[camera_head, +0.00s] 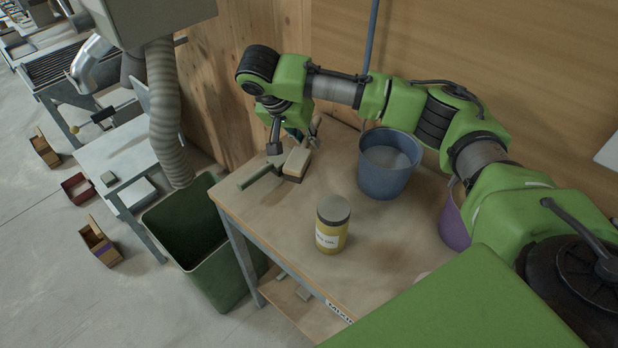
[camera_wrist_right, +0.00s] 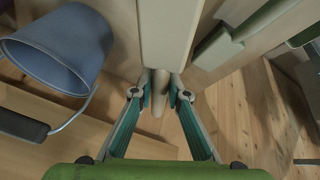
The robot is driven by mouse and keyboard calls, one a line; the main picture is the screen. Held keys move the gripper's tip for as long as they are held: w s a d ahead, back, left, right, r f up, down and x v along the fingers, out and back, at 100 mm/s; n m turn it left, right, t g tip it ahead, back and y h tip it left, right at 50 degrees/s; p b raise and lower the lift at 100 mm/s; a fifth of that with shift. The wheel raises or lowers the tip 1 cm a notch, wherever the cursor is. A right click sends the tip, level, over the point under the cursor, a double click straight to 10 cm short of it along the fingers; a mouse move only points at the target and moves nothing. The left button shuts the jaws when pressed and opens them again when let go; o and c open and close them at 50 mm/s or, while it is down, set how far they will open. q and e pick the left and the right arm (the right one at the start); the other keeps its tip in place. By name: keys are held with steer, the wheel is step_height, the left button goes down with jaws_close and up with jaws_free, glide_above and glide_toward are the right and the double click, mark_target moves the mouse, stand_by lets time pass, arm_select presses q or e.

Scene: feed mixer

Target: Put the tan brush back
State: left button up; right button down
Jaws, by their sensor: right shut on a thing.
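The tan brush (camera_head: 296,164) is at the back left of the wooden table, by the wall. In the right wrist view the brush (camera_wrist_right: 170,40) shows as a pale block with a narrow handle running down between my fingers. My right gripper (camera_head: 297,133) is over the back left of the table; in the wrist view its teal fingers (camera_wrist_right: 160,95) are shut on the handle. I cannot tell whether the brush touches the tabletop. My left gripper is in neither view.
A grey-green bar-shaped tool (camera_head: 257,176) lies just left of the brush. A blue bucket (camera_head: 385,175) stands to the right, a yellow jar (camera_head: 332,232) in front, and a purple bucket (camera_head: 453,222) farther right. A green bin (camera_head: 215,275) stands left of the table.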

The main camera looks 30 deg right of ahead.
step_height(320, 180, down, 4)
steer(key=shift+a+f+p, duration=0.1)
steer(key=shift+a+p, duration=0.05)
steer(key=shift+p, duration=0.15)
step_height(320, 180, down, 3)
steer(key=shift+f, duration=0.55)
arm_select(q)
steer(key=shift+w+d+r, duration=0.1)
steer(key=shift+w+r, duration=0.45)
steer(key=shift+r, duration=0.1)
arm_select(e)
steer(key=c, duration=2)
jaws_free()
steer(key=shift+o, duration=0.2)
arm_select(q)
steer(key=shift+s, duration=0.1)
